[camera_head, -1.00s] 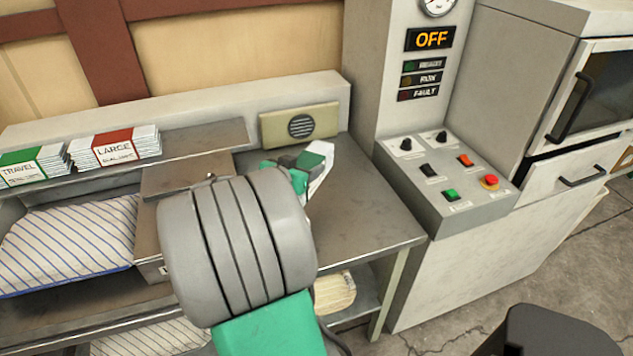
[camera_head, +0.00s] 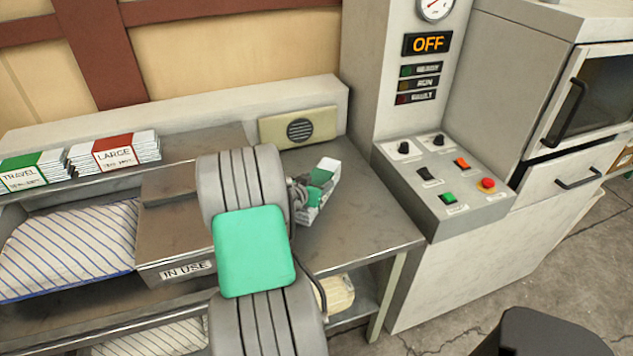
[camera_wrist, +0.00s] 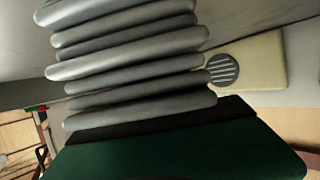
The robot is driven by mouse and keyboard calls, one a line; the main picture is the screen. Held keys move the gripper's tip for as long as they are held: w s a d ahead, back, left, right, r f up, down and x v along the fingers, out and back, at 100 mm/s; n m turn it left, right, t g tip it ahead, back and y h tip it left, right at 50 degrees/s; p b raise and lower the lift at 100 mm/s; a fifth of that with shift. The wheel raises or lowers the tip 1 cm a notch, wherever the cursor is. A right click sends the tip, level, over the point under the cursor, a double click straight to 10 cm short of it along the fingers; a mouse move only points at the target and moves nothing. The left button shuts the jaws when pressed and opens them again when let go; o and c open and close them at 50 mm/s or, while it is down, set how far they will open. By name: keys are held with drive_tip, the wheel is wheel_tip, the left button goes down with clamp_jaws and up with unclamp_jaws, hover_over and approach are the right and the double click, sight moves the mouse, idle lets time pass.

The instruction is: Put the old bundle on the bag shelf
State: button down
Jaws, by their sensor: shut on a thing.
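A small white bundle with a green band (camera_head: 323,188) is in my gripper (camera_head: 303,192), over the right part of the grey metal bench. My gripper is shut on it, and my arm partly covers the jaws. I cannot tell whether the bundle touches the bench top. The upper shelf (camera_head: 190,147) at the left holds a green-banded TRAVEL stack (camera_head: 28,171) and a red-banded LARGE stack (camera_head: 115,152).
A metal box labelled IN USE (camera_head: 186,270) stands left of my arm, beside a striped pillow (camera_head: 70,248). A beige speaker panel (camera_head: 298,127) is behind the bench. A control box (camera_head: 440,185) and a cabinet reading OFF stand right. The bench's right end is clear.

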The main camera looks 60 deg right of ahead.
drive_tip(key=shift+c, duration=2)
unclamp_jaws()
